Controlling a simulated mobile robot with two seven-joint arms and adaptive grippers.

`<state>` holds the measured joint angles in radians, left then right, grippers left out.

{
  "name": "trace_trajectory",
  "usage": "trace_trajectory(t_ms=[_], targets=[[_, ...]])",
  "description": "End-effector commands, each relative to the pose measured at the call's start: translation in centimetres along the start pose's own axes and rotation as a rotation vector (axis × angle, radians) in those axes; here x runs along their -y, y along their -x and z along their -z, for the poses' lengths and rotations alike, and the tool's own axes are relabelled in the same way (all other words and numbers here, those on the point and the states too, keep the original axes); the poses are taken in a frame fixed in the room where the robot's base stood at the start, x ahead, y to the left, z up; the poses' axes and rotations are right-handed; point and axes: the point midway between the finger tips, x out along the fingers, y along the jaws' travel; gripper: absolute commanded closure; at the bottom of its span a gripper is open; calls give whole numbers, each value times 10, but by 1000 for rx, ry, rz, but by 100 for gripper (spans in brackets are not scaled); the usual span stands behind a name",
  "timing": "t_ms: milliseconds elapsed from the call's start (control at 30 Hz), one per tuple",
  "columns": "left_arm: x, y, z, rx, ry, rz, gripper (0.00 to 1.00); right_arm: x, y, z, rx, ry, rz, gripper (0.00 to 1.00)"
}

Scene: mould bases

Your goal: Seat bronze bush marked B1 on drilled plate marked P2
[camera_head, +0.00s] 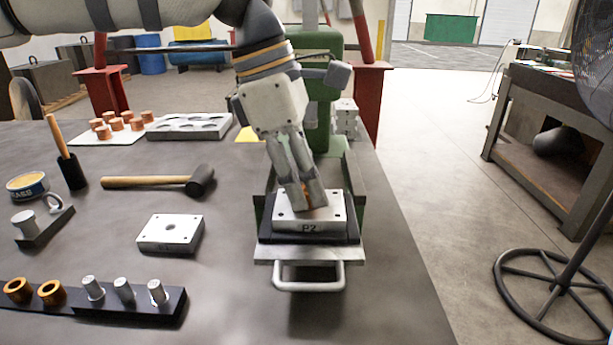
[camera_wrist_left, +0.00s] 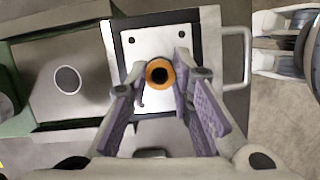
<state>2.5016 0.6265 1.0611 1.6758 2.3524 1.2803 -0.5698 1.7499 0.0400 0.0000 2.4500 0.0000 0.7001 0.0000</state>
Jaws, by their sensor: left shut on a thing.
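The drilled plate (camera_head: 337,212), marked P2 on its front face, lies flat on a black base in the green fixture. It also shows in the wrist view (camera_wrist_left: 146,50), with small corner holes. My left gripper (camera_head: 307,198) points down over the plate's middle, its fingers closed around a bronze bush. The bush (camera_wrist_left: 159,73) shows as an orange ring with a dark bore between the fingertips (camera_wrist_left: 160,85). Its mark is not readable. The plate's central hole is hidden under it, and I cannot tell whether the bush has entered it. My right gripper is not identifiable.
Another drilled plate (camera_head: 170,233) lies left of the fixture. A dark rack (camera_head: 165,308) holds bronze bushes and steel pins at front left. A mallet (camera_head: 150,182), a tin (camera_head: 27,186) and a tray of bushes (camera_head: 100,138) lie further left. The fixture's handle (camera_head: 309,288) sticks out in front.

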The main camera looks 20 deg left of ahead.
Motion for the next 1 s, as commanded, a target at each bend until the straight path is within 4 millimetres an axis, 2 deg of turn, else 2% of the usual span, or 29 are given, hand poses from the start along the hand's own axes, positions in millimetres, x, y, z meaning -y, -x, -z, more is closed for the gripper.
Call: trace_trajectory(t_ms=[600,633,733,1000], targets=[[0,8,-2,-2,0,3,100,0,0,0,1,0,0,60],[0,8,-2,-2,0,3,77,0,0,0,1,0,0,60],[0,8,-2,-2,0,3,55,0,0,0,1,0,0,60],[0,8,-2,-2,0,3,55,0,0,0,1,0,0,60]])
